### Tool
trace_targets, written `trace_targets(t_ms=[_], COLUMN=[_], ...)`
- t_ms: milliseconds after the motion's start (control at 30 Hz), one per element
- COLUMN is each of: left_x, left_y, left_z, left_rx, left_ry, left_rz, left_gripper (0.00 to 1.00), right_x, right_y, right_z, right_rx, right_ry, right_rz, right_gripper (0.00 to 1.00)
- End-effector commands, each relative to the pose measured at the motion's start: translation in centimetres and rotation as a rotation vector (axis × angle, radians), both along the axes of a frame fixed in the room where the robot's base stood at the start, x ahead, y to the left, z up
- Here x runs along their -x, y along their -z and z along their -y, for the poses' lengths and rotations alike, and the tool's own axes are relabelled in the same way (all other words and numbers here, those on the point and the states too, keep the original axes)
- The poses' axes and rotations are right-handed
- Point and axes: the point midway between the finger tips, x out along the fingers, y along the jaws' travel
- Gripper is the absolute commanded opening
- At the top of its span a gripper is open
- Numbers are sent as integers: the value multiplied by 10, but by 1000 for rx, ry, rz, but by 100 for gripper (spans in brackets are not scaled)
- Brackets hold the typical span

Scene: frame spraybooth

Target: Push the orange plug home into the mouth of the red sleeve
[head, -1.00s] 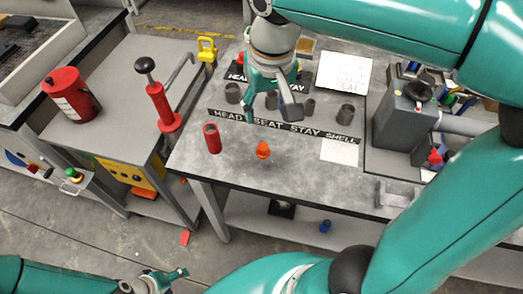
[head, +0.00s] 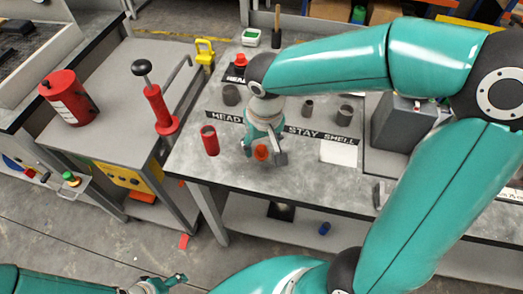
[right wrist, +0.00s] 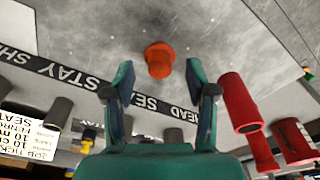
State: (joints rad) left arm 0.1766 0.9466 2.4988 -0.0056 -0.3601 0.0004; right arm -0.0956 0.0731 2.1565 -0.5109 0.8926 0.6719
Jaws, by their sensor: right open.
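The orange plug (head: 261,152) stands on the grey bench top near its front edge. The red sleeve (head: 210,140) stands upright to the left of the plug, its dark open mouth facing up. My right gripper (head: 264,158) is open, pointing down over the plug with its fingers at either side. In the right wrist view, the plug (right wrist: 159,60) sits just beyond the gap between my open fingertips (right wrist: 157,75), and the red sleeve (right wrist: 239,103) is to the right of the fingers. My left gripper (head: 172,283) is low at the bottom edge, away from the bench; its jaws are too small to judge.
Several grey cups, one a dark cup (head: 231,95), stand behind the lettered black strip (head: 318,135). A red hand press (head: 158,108) and red can (head: 68,98) stand on the left cart. Bench space around the plug is clear.

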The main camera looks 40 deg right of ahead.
Motion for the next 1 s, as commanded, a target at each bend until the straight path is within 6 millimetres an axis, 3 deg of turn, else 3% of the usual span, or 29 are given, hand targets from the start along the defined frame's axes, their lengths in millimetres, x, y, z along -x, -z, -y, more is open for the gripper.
trace_targets(t_ms=[200,433,467,700,1000], left_x=[0,0,0,0,0], left_y=[0,0,0,0,0], left_z=[0,0,0,0,0], left_rx=[0,0,0,0,0], left_ry=[0,0,0,0,0], left_rz=[0,0,0,0,0], left_gripper=[65,65,65,65,65], right_x=[-2,-3,-3,-3,-3], right_y=[25,26,26,26,25], right_z=[1,1,1,1,1], right_rx=[-1,0,0,0,0], right_ry=[1,1,1,1,1], right_rz=[-2,0,0,0,0], right_gripper=[56,56,55,15,12])
